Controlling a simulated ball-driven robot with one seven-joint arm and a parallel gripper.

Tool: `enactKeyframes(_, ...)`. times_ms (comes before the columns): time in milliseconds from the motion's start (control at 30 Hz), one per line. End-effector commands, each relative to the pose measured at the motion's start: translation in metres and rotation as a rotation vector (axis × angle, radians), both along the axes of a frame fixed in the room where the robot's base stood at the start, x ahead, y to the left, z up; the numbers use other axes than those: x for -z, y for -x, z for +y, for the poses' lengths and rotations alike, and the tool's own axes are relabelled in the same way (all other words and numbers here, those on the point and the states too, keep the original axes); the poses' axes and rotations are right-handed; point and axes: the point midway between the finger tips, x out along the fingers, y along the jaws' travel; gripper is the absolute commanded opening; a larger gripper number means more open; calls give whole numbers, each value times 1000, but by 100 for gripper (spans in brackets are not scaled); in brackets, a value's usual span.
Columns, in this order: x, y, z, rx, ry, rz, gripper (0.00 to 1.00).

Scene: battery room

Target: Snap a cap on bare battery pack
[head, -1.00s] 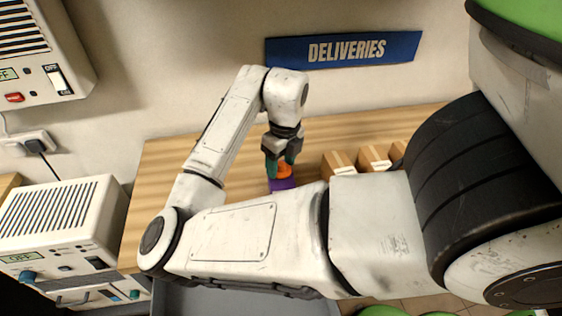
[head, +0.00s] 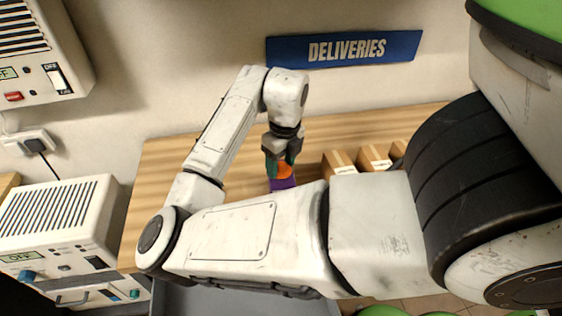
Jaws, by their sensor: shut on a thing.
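A purple battery pack (head: 281,184) stands on the wooden table, partly hidden behind my forearm. An orange cap (head: 285,170) is at its top, between the green fingertips of my gripper (head: 281,166). My gripper points down and is shut on the orange cap. The cap looks to be touching the pack's top or just above it; I cannot tell whether it is seated.
Several cardboard boxes (head: 340,163) stand on the wooden table (head: 160,165) right of my gripper. A white machine (head: 62,220) is at the left. A grey bin (head: 215,300) is below the table's front edge. A blue DELIVERIES sign (head: 345,49) hangs on the wall.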

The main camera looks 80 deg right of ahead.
Motion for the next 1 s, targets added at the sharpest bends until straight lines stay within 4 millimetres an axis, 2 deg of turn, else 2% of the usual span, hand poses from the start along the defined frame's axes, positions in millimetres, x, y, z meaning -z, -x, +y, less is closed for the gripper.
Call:
enactKeyframes(467,0,0,0,0,0,0,29)
enactKeyframes(500,0,0,0,0,0,0,58)
enactKeyframes(800,1,0,0,0,0,0,87)
enactKeyframes(967,1,0,0,0,0,0,87)
enactKeyframes(1000,1,0,0,0,0,0,90)
